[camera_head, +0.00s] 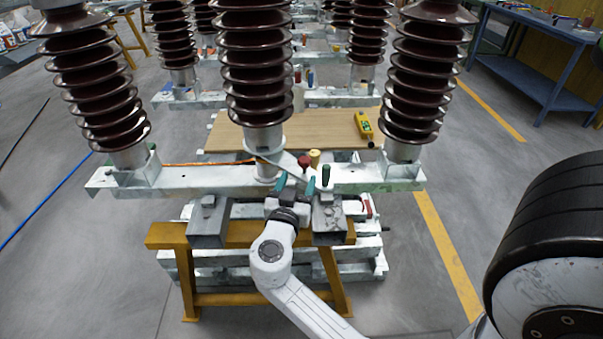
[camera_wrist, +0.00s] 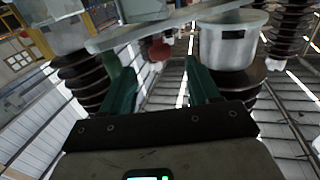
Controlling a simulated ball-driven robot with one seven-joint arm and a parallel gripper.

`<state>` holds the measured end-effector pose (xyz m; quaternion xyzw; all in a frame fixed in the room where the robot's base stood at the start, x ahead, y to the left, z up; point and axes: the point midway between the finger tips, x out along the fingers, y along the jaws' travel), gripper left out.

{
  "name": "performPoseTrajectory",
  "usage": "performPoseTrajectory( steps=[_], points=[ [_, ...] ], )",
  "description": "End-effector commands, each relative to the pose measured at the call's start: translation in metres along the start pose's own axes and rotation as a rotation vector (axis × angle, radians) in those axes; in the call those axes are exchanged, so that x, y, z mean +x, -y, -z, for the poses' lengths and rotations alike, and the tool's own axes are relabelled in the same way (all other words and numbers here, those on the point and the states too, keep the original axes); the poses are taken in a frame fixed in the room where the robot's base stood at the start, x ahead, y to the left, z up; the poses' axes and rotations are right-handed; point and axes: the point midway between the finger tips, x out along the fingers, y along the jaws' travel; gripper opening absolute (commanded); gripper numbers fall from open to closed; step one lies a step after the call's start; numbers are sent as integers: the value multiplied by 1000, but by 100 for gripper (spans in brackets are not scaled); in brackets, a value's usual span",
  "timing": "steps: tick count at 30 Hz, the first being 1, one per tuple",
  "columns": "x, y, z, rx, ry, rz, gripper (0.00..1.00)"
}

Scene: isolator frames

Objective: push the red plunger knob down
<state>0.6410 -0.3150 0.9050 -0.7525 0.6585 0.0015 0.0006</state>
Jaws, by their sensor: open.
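The red plunger knob (camera_head: 304,161) stands on the frame's cross beam, just beyond my gripper (camera_head: 296,182) in the head view. In the wrist view the red knob (camera_wrist: 160,49) shows between and beyond the teal fingertips of my gripper (camera_wrist: 153,62), nearer the middle than either side. The fingers are apart with nothing between them. No contact with the knob is visible. The knob's stem and base are partly hidden behind the gripper and beam parts.
Tall brown insulators (camera_head: 254,70) rise around the beam (camera_head: 370,178). A yellow handheld device (camera_head: 364,125) lies on the wooden board (camera_head: 230,138).

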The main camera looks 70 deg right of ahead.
Motion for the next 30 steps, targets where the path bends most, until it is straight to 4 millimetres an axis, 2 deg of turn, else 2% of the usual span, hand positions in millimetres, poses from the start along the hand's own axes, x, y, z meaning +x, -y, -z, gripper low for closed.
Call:
performPoseTrajectory(
  steps=[3, 8, 26, 30],
  points=[
    [-17, 1, -2, -1, 0, 2, 61],
    [-27, 0, 0, -1, 0, 0, 61],
    [-28, 0, 0, -1, 0, -1, 61],
    [-29, -5, -5, -18, 39, -4, 61]
  ],
)
